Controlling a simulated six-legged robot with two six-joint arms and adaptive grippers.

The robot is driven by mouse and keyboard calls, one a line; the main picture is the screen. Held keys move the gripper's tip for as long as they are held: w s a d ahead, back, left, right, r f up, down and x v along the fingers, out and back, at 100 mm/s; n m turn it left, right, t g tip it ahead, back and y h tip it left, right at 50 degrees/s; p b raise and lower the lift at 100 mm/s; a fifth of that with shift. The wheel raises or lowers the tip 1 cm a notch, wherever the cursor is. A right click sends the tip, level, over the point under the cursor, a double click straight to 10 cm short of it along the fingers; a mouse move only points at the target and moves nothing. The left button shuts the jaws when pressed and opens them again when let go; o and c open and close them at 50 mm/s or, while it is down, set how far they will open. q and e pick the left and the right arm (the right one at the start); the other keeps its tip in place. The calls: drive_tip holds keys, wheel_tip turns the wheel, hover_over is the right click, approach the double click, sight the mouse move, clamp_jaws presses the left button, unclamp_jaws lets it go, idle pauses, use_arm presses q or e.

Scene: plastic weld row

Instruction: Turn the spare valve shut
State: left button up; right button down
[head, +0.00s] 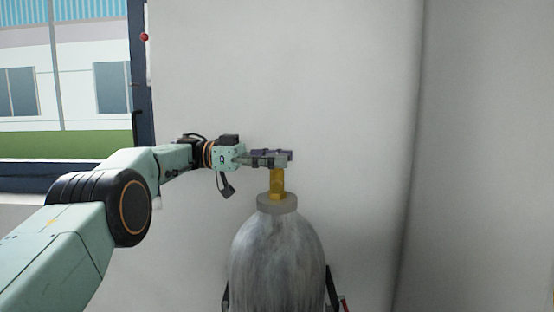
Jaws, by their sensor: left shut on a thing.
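A grey, scuffed gas cylinder (277,262) stands upright in the lower middle of the head view. A yellow brass valve (278,184) rises from the pale collar (277,202) at its neck. My left gripper (280,157) reaches in from the left at the top of the valve. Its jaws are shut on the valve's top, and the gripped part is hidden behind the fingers. Which way the valve is turned cannot be seen. My right gripper is not in view.
A plain pale wall or curtain (330,80) stands behind the cylinder. A dark post (142,70) edges an opening at the left, with a building (85,85) and grass beyond. Dark and red parts (343,303) show low beside the cylinder. The space right of it looks clear.

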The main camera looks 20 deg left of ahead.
use_arm(q)
drive_tip(key=shift+r, duration=0.1)
idle(0.3)
drive_tip(key=o, duration=1.2)
drive_tip(key=shift+d, duration=0.1)
drive_tip(key=shift+n+t+y, duration=0.3)
drive_tip(key=shift+n+t, duration=0.9)
drive_tip(key=shift+t, duration=0.7)
